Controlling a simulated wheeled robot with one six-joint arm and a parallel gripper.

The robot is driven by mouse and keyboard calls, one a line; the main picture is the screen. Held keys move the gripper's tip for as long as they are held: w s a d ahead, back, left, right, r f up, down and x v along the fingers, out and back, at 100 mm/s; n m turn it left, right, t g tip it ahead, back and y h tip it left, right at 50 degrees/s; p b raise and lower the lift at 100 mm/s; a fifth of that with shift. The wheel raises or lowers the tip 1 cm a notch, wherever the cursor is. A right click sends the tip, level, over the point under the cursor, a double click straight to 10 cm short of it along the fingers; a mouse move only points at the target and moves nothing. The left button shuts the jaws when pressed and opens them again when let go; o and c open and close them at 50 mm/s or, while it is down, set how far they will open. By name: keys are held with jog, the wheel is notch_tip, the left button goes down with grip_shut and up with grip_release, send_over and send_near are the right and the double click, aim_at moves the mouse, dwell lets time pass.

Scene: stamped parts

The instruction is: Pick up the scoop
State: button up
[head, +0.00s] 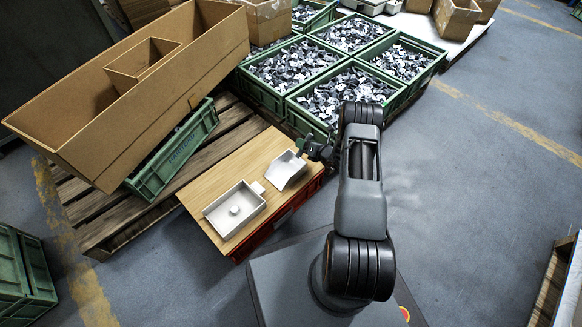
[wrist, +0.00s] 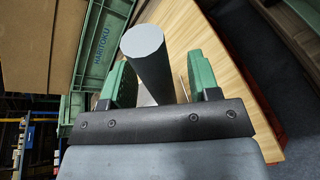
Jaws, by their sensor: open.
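The scoop (head: 286,172) is a pale grey metal scoop lying on the wooden board (head: 254,155), with its handle side toward my gripper. In the wrist view its round grey handle (wrist: 145,52) stands between the two green fingers of my gripper (wrist: 160,80). The fingers are apart, with a visible gap to the right of the handle; whether the left finger touches it I cannot tell. In the head view my gripper (head: 312,150) is beside the scoop's handle end, which it largely hides.
A shallow metal tray (head: 218,219) with a round knob inside lies left of the scoop. Green crates (head: 291,103) of stamped parts stand just behind. A long cardboard box (head: 141,125) rests on a green crate to the left.

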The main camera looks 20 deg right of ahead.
jog(key=shift+c, duration=0.5)
grip_shut()
